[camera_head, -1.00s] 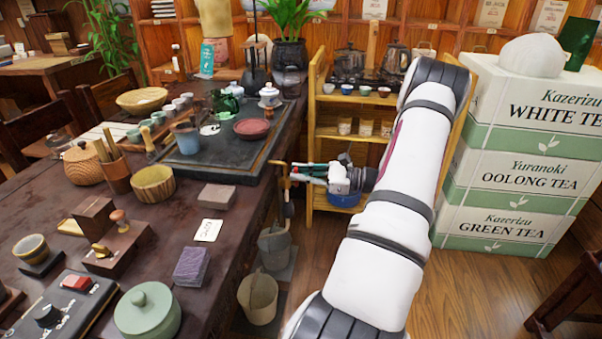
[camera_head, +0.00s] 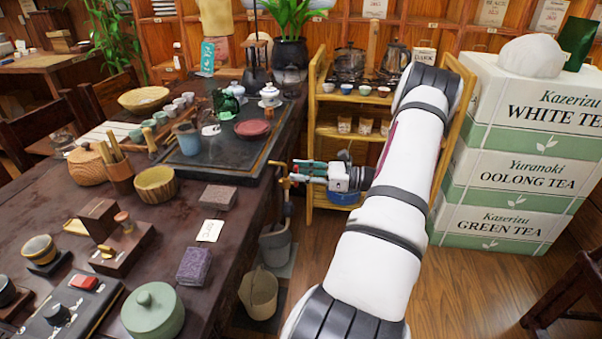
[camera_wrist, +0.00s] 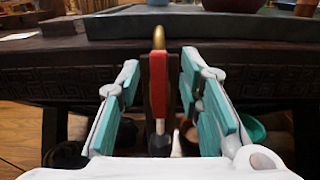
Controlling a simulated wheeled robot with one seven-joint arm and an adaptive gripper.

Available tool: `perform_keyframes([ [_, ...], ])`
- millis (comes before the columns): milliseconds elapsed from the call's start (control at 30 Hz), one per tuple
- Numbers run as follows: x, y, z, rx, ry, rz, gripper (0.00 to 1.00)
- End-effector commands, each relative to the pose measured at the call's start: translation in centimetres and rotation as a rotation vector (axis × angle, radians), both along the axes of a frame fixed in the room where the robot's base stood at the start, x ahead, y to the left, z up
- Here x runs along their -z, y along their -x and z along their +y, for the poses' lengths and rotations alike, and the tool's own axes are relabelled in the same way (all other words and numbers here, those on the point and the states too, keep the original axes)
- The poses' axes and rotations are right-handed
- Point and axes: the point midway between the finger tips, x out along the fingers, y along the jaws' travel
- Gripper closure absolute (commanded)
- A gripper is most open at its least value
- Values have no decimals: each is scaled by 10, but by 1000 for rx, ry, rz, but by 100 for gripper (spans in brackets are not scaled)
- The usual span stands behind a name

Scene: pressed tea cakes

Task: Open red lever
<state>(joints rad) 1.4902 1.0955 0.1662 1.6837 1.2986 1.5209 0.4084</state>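The red lever (camera_wrist: 158,85) stands upright in the wrist view, with a brass tip (camera_wrist: 159,38) above it and a grey lower end below. It is in front of the dark carved table side. My gripper (camera_wrist: 158,88) has its two teal-padded fingers apart, one on each side of the lever. Gaps show beside the lever, and I see no clear contact. In the head view my gripper (camera_head: 297,172) is at the table's right edge beside a brass fitting (camera_head: 283,186). The red part is hard to make out there.
The dark table (camera_head: 60,205) carries a tea tray (camera_head: 215,170), cups and a green lidded pot (camera_head: 152,310). Buckets (camera_head: 260,293) stand below its edge. A wooden shelf (camera_head: 345,132) is behind my gripper, and stacked tea boxes (camera_head: 500,160) are at right.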

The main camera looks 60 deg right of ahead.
Motion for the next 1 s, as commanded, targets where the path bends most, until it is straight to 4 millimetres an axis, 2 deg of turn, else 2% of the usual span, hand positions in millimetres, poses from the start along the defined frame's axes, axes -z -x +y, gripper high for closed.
perform_keyframes([
  [167,0,9,-5,1,1,1,67],
  [500,0,70,-30,4,1,1,67],
  [700,1,98,-41,2,1,0,67],
  [1000,0,112,-46,0,-1,0,67],
])
